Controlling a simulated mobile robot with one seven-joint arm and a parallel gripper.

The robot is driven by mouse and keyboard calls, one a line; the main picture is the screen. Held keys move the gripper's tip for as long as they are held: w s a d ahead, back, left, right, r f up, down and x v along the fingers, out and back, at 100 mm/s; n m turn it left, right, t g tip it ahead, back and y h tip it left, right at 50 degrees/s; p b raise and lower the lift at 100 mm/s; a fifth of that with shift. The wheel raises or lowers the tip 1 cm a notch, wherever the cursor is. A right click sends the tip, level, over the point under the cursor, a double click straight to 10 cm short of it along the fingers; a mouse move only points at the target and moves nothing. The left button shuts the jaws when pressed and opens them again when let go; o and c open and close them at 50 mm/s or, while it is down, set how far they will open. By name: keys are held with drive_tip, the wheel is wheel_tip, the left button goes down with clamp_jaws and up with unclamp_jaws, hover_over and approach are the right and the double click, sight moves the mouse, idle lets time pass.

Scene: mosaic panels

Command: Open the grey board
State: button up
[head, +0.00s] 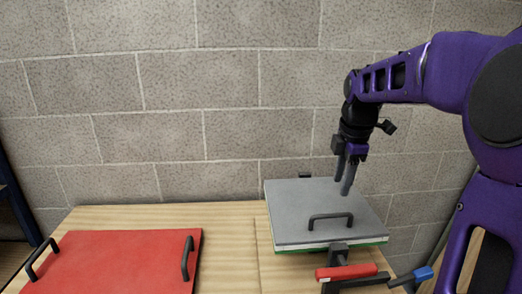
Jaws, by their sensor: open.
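The grey board (290,212) lies flat and closed at the right of the wooden table in the head view. It is a square panel with a black bar handle (330,217) near its front edge, over a white and green layer. My gripper (345,185) points down over the back right part of the grey board, behind the handle. Its two fingers are apart and hold nothing. I cannot tell whether the fingertips touch the board.
A red board (115,262) with two black handles lies at the left of the table (228,228). A clamp with a red bar (346,271) and a blue end (423,274) sits in front of the grey board. A block wall (170,100) stands close behind.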

wheel_tip(320, 180, up, 7)
drive_tip(key=s+p, duration=0.1)
drive_tip(key=a+m+t+y, duration=0.2)
drive_tip(key=a+m+y, duration=0.3)
drive_tip(key=a, duration=1.4)
drive_tip(key=shift+w+m+p, duration=0.3)
drive_tip(key=shift+w, duration=0.1)
drive_tip(key=shift+w+a, duration=0.1)
drive_tip(key=shift+a, duration=0.1)
